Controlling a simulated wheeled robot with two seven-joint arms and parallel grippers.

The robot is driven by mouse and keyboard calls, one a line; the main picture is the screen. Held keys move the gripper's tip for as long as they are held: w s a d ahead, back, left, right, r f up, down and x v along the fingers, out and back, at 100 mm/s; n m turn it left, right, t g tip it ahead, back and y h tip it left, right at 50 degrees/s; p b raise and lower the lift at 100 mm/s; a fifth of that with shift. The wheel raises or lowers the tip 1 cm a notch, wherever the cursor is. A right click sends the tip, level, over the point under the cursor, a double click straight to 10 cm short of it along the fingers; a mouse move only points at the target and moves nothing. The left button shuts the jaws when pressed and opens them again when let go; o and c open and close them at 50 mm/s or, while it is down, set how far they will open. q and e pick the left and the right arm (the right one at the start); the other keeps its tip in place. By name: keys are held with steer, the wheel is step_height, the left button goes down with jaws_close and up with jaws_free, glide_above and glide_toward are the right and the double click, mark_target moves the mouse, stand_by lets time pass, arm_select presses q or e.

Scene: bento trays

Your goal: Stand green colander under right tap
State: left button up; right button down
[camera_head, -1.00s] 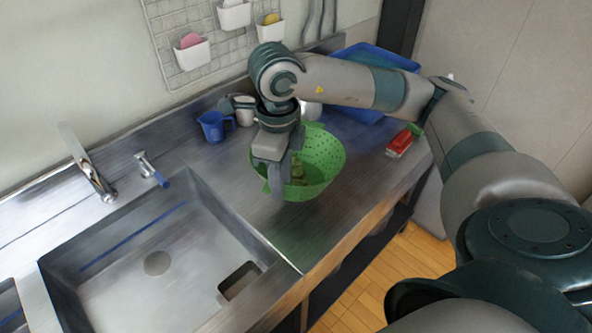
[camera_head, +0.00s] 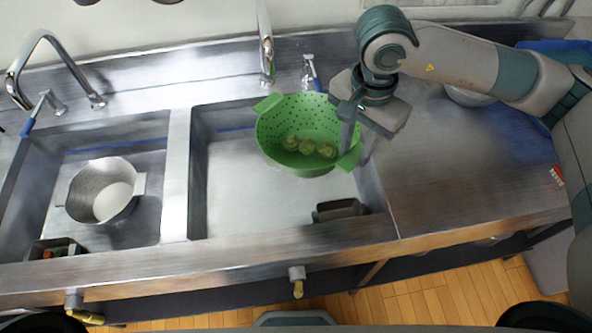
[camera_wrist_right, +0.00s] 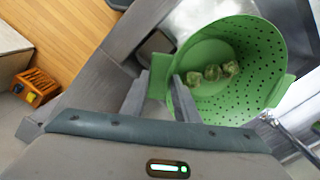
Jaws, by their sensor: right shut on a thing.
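The green colander (camera_head: 281,118), with several small green pieces inside, hangs over the right basin (camera_head: 222,205). It is tilted toward the camera. The right tap (camera_head: 265,48) stands behind it, its tip close to the colander's back left rim. My right gripper (camera_head: 357,146) is shut on the colander's right handle. In the right wrist view the colander (camera_wrist_right: 257,62) shows with its handle between the fingers of my right gripper (camera_wrist_right: 162,88). The gap between colander and basin floor cannot be told. My left gripper is not in view.
A metal pot (camera_head: 88,190) stands in the left basin below the left tap (camera_head: 38,45). A small lever tap (camera_head: 309,72) rises behind the colander. A dark caddy (camera_head: 338,210) sits at the right basin's front. The worktop (camera_head: 450,160) on the right is mostly clear.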

steer(key=a+n, duration=0.2)
steer(key=n, duration=0.1)
steer(key=a+n, duration=0.1)
steer(key=n, duration=0.1)
steer(key=shift+s+a+f, duration=0.15)
steer(key=shift+f, duration=0.2)
steer(key=a+n, duration=0.1)
steer(key=n, duration=0.1)
steer(key=a+n, duration=0.1)
steer(key=shift+s+a+f+n, duration=0.15)
steer(key=shift+f+n, duration=0.15)
steer(key=shift+n, duration=0.1)
